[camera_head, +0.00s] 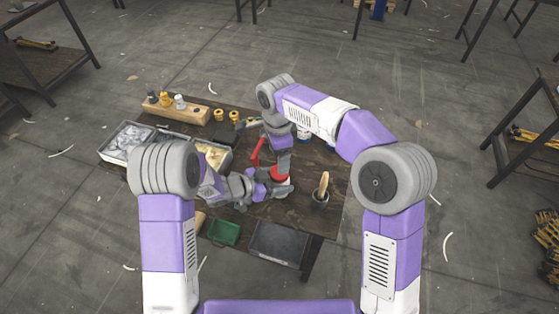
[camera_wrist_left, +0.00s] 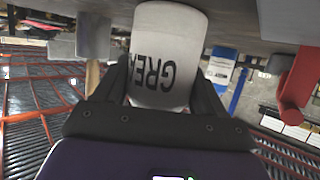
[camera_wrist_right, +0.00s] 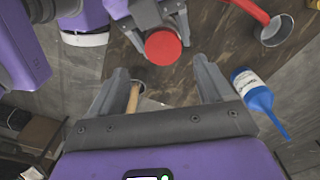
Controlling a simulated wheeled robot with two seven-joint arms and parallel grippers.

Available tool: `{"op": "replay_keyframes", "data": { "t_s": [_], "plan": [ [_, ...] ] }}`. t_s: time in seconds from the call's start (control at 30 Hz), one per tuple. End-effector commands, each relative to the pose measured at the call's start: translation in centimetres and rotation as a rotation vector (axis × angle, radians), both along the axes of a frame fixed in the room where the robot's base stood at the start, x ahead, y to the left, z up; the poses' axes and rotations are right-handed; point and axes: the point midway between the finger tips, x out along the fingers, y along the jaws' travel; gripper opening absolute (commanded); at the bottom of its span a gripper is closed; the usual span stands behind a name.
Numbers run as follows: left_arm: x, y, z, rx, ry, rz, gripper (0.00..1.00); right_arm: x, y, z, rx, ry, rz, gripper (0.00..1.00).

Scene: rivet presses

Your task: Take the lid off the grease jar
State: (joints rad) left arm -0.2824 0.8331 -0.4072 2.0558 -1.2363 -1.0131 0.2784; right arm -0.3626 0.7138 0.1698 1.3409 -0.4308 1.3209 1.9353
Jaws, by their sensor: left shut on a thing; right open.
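The white grease jar (camera_wrist_left: 165,50), with dark lettering that shows upside down, is between the fingers of my left gripper (camera_wrist_left: 160,92) in the left wrist view. That gripper is shut on it. The jar's red lid (camera_wrist_right: 163,46) shows in the right wrist view, and in the head view the red lid (camera_head: 280,174) is over the table. My right gripper (camera_wrist_right: 162,70) is open and empty; the lid lies just beyond its fingertips, apart from them. In the head view my right wrist is above the lid and hides its fingers. The jar's lid end is hidden in the left wrist view.
On the dark table (camera_head: 300,222) stand a cup with a wooden-handled tool (camera_head: 323,186), a green tray (camera_head: 224,234), a dark tray (camera_head: 279,244) and a wooden block (camera_head: 190,113) with bottles. A red lever (camera_head: 256,152) is close beside my arms. A blue bottle (camera_wrist_right: 256,90) shows near my right gripper.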

Motion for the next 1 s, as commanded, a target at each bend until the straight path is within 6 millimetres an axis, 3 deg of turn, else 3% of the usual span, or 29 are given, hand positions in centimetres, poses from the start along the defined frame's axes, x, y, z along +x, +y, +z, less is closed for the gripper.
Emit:
{"op": "replay_keyframes", "data": {
  "t_s": [0.3, 0.57, 1.0],
  "plan": [
    [0.0, 0.0, 0.0, 0.000, 0.000, 0.001, 0.00, 0.1, -0.1, 0.1, 0.012, 0.002, 0.432, 0.80],
    [0.0, 0.0, 0.0, 0.000, 0.000, 0.001, 0.00, 0.3, -0.3, 0.2, 0.017, -0.013, 0.565, 0.80],
    [0.0, 0.0, 0.0, 0.000, 0.000, 0.000, 0.00, 0.3, -0.3, -5.9, 0.018, -0.013, 0.569, 0.80]
  ]
}}
